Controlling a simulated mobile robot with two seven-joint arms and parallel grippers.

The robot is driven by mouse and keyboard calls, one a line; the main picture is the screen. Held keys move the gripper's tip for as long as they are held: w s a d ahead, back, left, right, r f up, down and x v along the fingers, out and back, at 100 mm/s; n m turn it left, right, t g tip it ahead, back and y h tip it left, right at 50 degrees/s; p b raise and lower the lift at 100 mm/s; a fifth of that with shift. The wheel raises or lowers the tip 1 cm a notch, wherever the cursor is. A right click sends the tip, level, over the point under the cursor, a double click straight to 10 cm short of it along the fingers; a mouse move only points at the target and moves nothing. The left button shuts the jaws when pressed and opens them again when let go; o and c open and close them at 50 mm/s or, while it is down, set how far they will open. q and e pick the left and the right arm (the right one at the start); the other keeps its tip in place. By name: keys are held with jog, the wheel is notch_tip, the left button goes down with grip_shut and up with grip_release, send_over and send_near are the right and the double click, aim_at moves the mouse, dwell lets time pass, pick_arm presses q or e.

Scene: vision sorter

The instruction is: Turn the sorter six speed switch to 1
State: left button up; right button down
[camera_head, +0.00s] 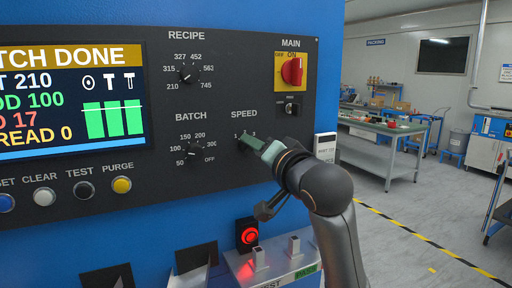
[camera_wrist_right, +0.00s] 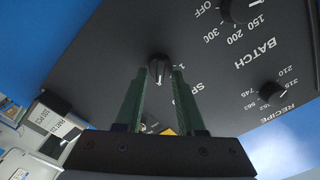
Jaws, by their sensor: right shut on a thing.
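The speed switch (camera_wrist_right: 158,70) is a small dark knob on the black control panel (camera_head: 225,100). It sits under the SPEED label, with a 1 visible at its upper left. In the head view my right gripper (camera_head: 252,144) reaches it from the right, and its green fingers mostly hide the knob. In the right wrist view the two green fingers (camera_wrist_right: 159,82) stand on either side of the knob, and the gripper is shut on it. Which mark the knob points to is too small and covered to tell. My left gripper is not in view.
The recipe knob (camera_head: 187,74), batch knob (camera_head: 194,150) and red main switch (camera_head: 291,70) are on the same panel. A screen (camera_head: 70,95) and several push buttons are at left. Below is a lit red button (camera_head: 249,236). A workbench (camera_head: 385,135) stands behind at right.

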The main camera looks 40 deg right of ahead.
jog(key=shift+n, duration=0.3)
jog(key=shift+w+a+r+n+p, duration=0.15)
jog(key=shift+n+p, duration=1.35)
jog(key=shift+n, duration=1.4)
jog(key=shift+s+a+f+n+p, duration=0.15)
jog(key=shift+n+p, duration=1.3)
jog(key=shift+n, duration=1.45)
jog(key=shift+w+a+r+n+p, duration=0.1)
jog(key=shift+w+a+n+p, duration=0.1)
jog(key=shift+n+p, duration=2)
jog(key=shift+n+b, duration=0.7)
jog(key=shift+n, duration=0.1)
jog(key=c, duration=0.5)
grip_release()
jog(key=shift+c, duration=0.2)
